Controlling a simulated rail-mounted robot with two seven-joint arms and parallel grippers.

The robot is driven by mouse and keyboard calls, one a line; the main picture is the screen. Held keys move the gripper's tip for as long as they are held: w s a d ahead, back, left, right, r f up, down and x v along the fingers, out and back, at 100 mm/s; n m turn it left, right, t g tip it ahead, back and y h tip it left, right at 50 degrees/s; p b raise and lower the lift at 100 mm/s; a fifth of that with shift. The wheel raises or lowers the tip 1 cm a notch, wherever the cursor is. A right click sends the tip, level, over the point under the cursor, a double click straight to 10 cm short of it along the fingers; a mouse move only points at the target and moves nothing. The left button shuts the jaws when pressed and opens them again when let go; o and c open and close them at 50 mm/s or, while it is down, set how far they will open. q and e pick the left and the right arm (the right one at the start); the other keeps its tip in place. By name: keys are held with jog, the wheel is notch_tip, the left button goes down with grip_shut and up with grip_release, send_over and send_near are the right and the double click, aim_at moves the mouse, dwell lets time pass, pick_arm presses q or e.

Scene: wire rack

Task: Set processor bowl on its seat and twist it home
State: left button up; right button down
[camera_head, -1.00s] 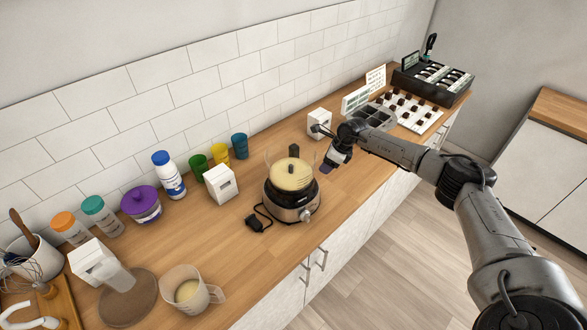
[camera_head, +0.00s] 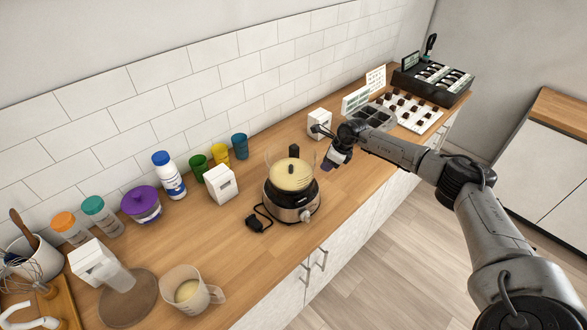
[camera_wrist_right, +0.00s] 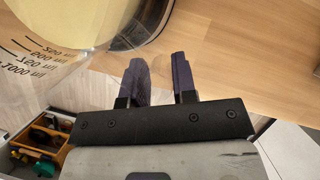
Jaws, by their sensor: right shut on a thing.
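The clear processor bowl (camera_head: 291,172) with pale yellow contents stands upright on the round black-and-steel processor base (camera_head: 292,208) in the head view. Whether the bowl is locked cannot be told. The bowl's printed scale (camera_wrist_right: 38,62) fills the upper left of the right wrist view. My left gripper is out of view.
A black plug (camera_head: 259,221) with cord lies left of the base. White boxes (camera_head: 220,184), cups and jars stand along the wall. A measuring jug (camera_head: 190,290) is near the front left. A tray (camera_head: 371,117) and chocolates are at the far right. The counter's front edge is close.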

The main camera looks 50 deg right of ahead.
jog(key=shift+s+a+r+m+p, duration=0.1)
jog(key=shift+s+a+m+p, duration=0.45)
jog(key=shift+p, duration=0.9)
jog(key=c, duration=1.3)
grip_release()
jog(key=o, duration=0.5)
jog(key=shift+d, duration=0.1)
jog(key=shift+c, duration=0.2)
jog(key=shift+o, duration=0.2)
jog(key=shift+f, duration=0.2)
jog(key=o, duration=0.4)
jog(key=shift+o, duration=0.2)
jog(key=shift+r, duration=0.1)
jog(key=shift+r, duration=0.1)
